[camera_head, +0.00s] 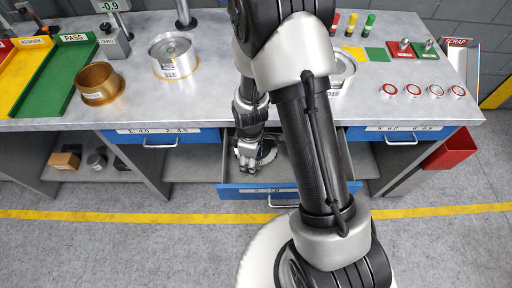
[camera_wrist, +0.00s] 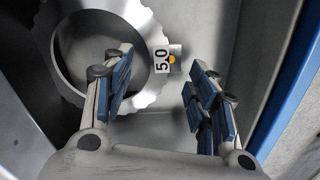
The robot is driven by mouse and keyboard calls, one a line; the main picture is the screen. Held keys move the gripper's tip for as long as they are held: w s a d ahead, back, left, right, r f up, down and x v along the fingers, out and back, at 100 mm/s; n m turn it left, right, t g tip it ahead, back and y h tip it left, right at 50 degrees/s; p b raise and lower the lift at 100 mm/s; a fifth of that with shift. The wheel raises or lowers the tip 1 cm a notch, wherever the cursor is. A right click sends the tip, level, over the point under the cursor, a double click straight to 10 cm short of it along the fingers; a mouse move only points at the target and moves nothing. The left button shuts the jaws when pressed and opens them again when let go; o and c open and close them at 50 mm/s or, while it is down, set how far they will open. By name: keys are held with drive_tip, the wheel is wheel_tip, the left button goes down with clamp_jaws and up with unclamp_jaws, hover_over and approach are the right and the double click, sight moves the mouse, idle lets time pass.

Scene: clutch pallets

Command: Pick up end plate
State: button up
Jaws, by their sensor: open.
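A grey metal ring plate with a toothed outer edge (camera_wrist: 148,91) lies flat in the open drawer; I take it for the end plate. It bears a "5.0" label (camera_wrist: 161,60) with an orange dot. In the head view only a part of the plate (camera_head: 268,157) shows beside my gripper. My gripper (camera_wrist: 160,68) is open and empty. Its fingers reach down over the plate's right side, with the label between them in the wrist view. I cannot tell the height left between fingertips and plate. My gripper also shows in the head view (camera_head: 246,163).
The blue-fronted drawer (camera_head: 238,191) is pulled out below the workbench (camera_head: 215,108), its walls close around my gripper. On the bench stand a brass ring (camera_head: 98,84), a silver drum (camera_head: 172,55) and several red-ringed discs. My arm hides the bench's middle.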

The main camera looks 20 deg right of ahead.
drive_tip(key=shift+c, duration=0.2)
clamp_jaws()
idle(0.6)
idle(0.5)
